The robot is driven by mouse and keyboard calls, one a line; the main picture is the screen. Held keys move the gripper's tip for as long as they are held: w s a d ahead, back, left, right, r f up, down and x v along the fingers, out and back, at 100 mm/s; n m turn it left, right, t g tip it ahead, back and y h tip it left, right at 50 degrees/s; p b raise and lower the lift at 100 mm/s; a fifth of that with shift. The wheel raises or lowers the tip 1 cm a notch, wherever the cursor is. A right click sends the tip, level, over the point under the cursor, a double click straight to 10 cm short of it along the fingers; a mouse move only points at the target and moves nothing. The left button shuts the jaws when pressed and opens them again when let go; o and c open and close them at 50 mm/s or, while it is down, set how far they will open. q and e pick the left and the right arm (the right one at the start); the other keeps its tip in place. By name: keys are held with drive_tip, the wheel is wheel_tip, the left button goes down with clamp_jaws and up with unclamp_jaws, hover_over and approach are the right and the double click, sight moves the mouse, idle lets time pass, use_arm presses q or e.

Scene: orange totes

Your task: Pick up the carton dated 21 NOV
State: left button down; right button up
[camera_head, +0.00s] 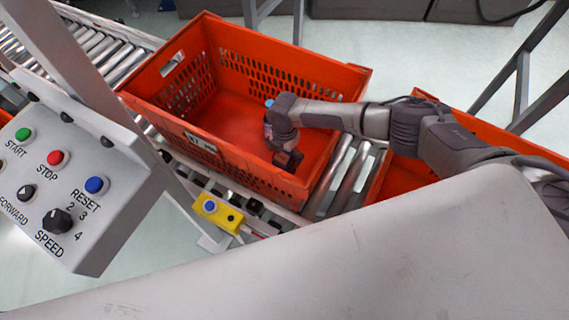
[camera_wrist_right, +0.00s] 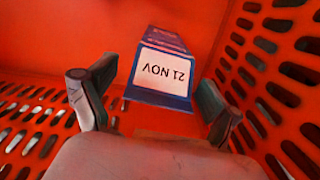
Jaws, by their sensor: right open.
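The carton (camera_wrist_right: 165,70) shows in the right wrist view. It is blue and red with a white end label that reads "21 NOV" upside down. My right gripper (camera_wrist_right: 152,82) is open, with one finger to either side of the carton and a visible gap on each side. In the head view my right gripper (camera_head: 287,158) reaches down into the orange tote (camera_head: 245,168). It largely hides the carton there; only a little blue shows beside it. My left gripper is not in view.
The tote has perforated walls close around my right gripper and stands on a roller conveyor (camera_head: 122,70). A second orange tote (camera_head: 405,178) is to the right under my right arm. A control panel (camera_head: 75,175) with buttons stands at the left. A yellow button box (camera_head: 215,212) is in front.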

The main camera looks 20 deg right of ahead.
drive_tip(key=shift+f, duration=0.75)
clamp_jaws()
